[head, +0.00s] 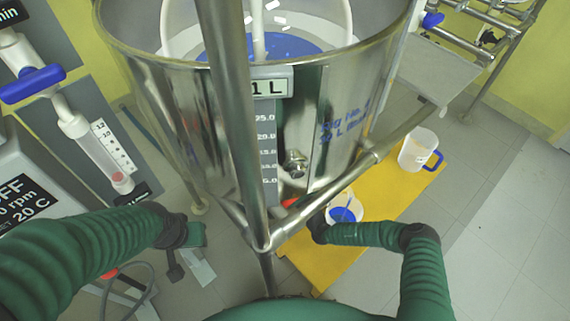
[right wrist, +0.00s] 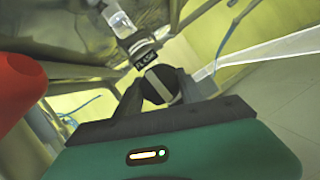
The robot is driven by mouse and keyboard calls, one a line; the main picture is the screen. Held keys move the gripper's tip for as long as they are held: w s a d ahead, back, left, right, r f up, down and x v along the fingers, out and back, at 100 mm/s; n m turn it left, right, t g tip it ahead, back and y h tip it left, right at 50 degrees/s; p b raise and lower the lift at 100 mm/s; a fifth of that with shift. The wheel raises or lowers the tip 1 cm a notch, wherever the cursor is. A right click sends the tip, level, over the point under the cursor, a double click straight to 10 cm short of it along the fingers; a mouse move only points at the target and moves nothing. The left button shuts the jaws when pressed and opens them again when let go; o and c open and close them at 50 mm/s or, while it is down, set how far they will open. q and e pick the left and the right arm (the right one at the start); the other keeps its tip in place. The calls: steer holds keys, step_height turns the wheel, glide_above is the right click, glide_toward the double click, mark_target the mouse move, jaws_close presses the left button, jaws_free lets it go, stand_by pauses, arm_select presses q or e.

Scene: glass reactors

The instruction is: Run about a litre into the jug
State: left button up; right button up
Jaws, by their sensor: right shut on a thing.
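A second pale container (head: 345,205) showing blue sits under the vessel, partly hidden by my arm. My right gripper (head: 318,226) is low beside it. In the right wrist view its fingers are shut on a round black knob (right wrist: 158,85) with a pale stripe. My left gripper (head: 192,240) hangs at the lower left, away from the vessel; its fingers are unclear.
Steel frame bars (head: 262,235) meet in front of the vessel. A red part (head: 290,202) shows below it. Grey floor is free at right.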

steer(key=shift+w+d+m+h+p, duration=0.1)
steer(key=shift+m+h+p, duration=0.9)
steer(key=shift+m, duration=1.2)
steer(key=o, duration=1.4)
steer(key=shift+f, duration=0.1)
steer(key=shift+s, duration=0.3)
steer(key=p+v, duration=0.3)
steer(key=v, duration=1.3)
steer(key=shift+f, duration=0.2)
